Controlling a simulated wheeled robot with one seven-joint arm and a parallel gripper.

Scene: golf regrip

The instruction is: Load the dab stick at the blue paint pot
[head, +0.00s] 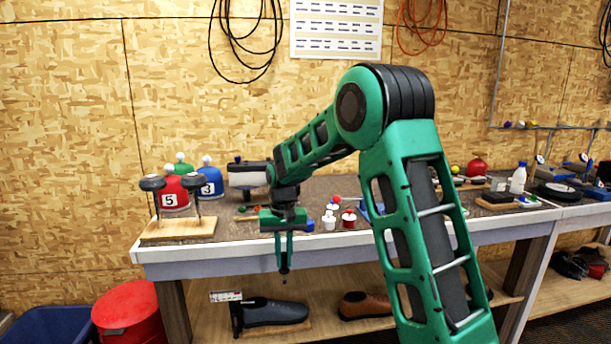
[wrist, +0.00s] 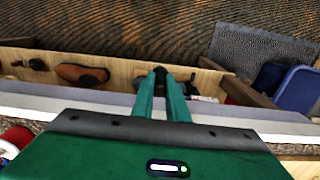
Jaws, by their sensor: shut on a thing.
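My gripper (head: 284,262) points down in front of the bench's front edge, below the level of its top. In the wrist view its two green fingers (wrist: 161,88) come together on a small dark thing (wrist: 160,71), probably the dab stick. Its dark end (head: 284,271) shows just under the fingertips in the head view; most of it is hidden. A small blue pot (head: 310,226), probably the blue paint pot, stands on the bench right of my gripper and is partly hidden. A white pot (head: 329,222) and a red pot (head: 348,219) stand beside it.
Shoes (head: 274,312) sit on the lower shelf. A red bin (head: 130,313) stands on the floor. A white bottle (head: 518,179) is at the right.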

